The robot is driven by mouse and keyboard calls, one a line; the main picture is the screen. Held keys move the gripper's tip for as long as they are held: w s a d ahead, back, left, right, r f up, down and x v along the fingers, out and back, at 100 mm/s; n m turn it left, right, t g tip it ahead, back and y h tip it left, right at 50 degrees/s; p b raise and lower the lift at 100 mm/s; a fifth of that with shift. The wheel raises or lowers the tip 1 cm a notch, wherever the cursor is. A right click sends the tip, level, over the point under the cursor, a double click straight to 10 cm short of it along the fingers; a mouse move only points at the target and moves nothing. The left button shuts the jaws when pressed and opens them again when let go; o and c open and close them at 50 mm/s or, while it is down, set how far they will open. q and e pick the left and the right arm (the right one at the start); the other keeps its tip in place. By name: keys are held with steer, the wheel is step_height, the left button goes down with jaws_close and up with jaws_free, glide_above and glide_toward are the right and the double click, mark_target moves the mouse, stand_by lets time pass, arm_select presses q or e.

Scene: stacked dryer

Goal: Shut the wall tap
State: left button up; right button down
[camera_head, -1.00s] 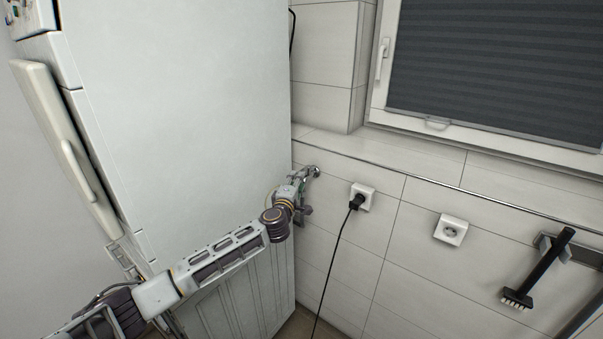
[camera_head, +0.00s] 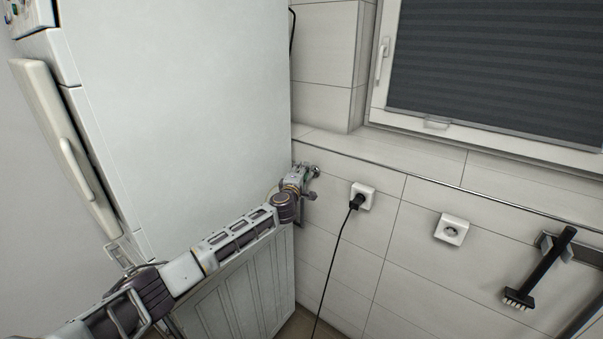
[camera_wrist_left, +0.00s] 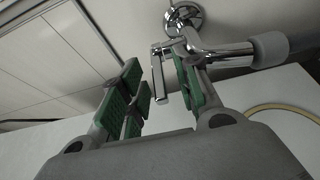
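The chrome wall tap (camera_wrist_left: 215,52) fills the upper middle of the left wrist view, with a round wall flange, a grey sleeve on its right end and a short lever (camera_wrist_left: 158,78) pointing down. My left gripper (camera_wrist_left: 160,82) is open, its green-padded fingers on either side of the lever. I cannot tell whether a finger touches it; the right finger overlaps the tap body in the picture. In the head view only a small chrome part of the tap (camera_head: 315,171) shows beyond my left gripper (camera_head: 309,182), beside the dryer's edge. My right gripper is not in view.
The tall white dryer stack (camera_head: 180,120) stands close to the left of the tap. A black plug with a hanging cable sits in a wall socket (camera_head: 367,192) to the right. A second socket (camera_head: 451,230) and a black brush (camera_head: 540,270) are further right.

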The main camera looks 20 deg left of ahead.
arm_select(q)
steer(key=shift+w, duration=0.15)
jaws_close()
stand_by(0.5)
